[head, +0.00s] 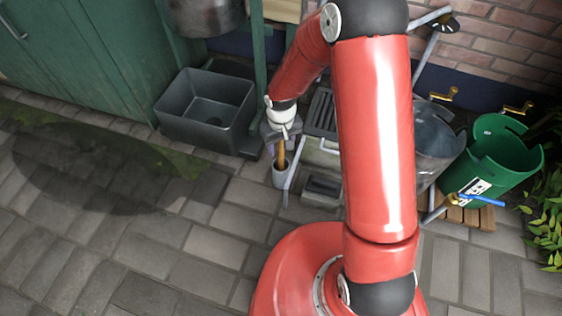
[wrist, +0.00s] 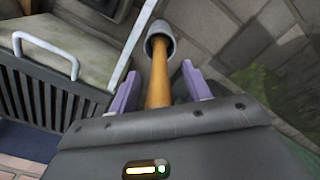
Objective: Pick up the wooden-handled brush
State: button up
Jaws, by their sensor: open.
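The brush's wooden handle (head: 281,155) stands upright in a small grey cup (head: 281,177) on the paving in the head view; its lower end is hidden in the cup. In the wrist view the tan handle (wrist: 159,84) runs from the grey cup (wrist: 158,31) down to my gripper's body. My gripper (wrist: 161,81) is open, with one purple finger on each side of the handle and a visible gap on both sides. In the head view my gripper (head: 281,134) is at the handle's top, small and partly hidden by my arm.
A dark grey basin (head: 207,104) stands left of the cup, near a green cabinet (head: 85,50). A slatted drain grate (head: 322,114) and metal tubing lie close on the right. Paving in front is clear.

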grip_shut()
jog(key=shift+r, duration=0.1)
